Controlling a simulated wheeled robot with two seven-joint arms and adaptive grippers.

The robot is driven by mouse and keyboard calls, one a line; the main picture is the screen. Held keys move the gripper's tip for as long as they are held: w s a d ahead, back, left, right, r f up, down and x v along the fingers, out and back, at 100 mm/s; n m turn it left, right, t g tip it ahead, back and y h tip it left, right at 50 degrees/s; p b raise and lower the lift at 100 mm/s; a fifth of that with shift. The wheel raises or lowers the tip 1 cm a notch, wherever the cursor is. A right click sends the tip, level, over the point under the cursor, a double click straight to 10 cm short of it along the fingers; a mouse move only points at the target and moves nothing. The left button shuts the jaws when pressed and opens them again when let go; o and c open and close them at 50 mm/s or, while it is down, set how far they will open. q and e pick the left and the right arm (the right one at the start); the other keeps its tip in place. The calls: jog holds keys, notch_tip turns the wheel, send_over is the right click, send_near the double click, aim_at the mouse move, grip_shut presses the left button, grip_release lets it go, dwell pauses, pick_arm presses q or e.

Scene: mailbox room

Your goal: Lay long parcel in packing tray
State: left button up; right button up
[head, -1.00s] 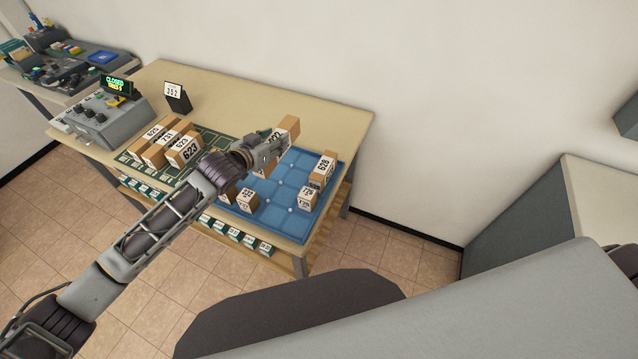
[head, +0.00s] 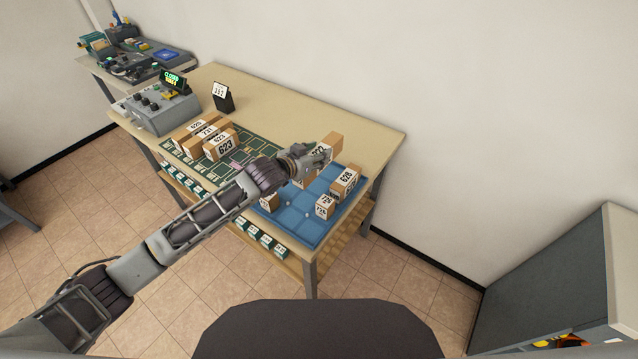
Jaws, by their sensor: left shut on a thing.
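My left gripper (head: 325,156) is over the far part of the blue gridded tray (head: 304,229), which I take for the packing tray. It is shut on a brown cardboard parcel (head: 333,141) with a white number label, mostly hidden by the gripper. I cannot tell whether this parcel touches the tray. A brown parcel marked 628 (head: 346,178) and a small carton (head: 326,207) stand at the tray's right side. Another small carton (head: 269,203) stands at the tray's left, partly behind my left arm. My right gripper is out of view.
A grey control box (head: 160,108) with a lit sign and a number stand (head: 222,97) are behind. The table's back right surface (head: 370,136) is clear.

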aim_at(298, 186)
pick_arm(q)
jog(key=shift+f, duration=2.95)
jog(key=shift+f, duration=1.85)
jog(key=shift+f, duration=0.15)
jog(key=o, duration=1.3)
jog(key=shift+s, duration=0.1)
jog(key=shift+v, duration=5.95)
